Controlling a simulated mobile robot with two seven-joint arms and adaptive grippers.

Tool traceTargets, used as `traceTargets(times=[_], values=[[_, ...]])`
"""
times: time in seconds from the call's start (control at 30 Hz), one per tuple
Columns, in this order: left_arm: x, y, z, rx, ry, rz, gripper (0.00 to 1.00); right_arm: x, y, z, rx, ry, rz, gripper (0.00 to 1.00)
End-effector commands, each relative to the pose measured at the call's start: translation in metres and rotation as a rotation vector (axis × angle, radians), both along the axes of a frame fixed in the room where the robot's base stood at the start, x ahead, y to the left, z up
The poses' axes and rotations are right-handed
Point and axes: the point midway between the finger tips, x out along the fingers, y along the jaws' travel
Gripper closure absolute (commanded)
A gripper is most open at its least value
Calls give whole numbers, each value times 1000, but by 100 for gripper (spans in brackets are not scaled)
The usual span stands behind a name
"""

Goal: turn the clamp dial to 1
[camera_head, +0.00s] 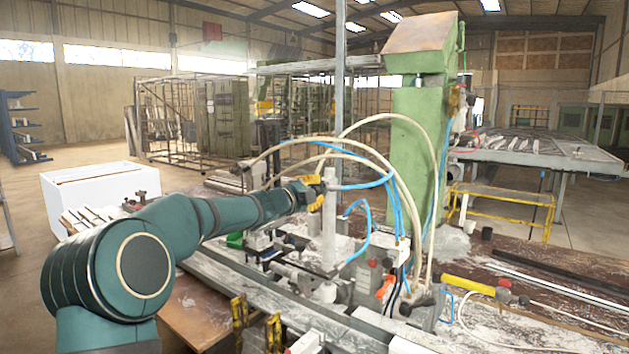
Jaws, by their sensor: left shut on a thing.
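My left arm reaches in from the lower left to the clamp bench. My left gripper (317,194) has yellow fingertips beside the upper part of an upright pale post (329,225). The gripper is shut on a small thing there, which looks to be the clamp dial. The fingers and wrist hide most of the dial, and its marks and setting are too small to read. My right gripper is not in view.
A green machine column (418,150) stands behind the post. Pale and blue hoses (385,165) arch close around the gripper. A yellow cylinder (468,285) lies on the bench at right. A white box (95,195) stands at left.

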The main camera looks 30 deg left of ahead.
Motion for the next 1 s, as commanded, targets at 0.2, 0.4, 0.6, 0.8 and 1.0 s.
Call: traceTargets(times=[0.2, 0.4, 0.6, 0.8, 1.0], values=[[0, 1, 3, -135, 10, 1, 100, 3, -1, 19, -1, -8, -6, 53], [0, 0, 2, -205, 15, 1, 100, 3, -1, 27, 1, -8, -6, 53], [0, 1, 0, -234, 17, 0, 100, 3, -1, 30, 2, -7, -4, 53], [0, 1, 0, -239, 17, 2, 100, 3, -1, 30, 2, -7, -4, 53], [0, 1, 0, -238, 18, 1, 74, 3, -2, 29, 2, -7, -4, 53]])
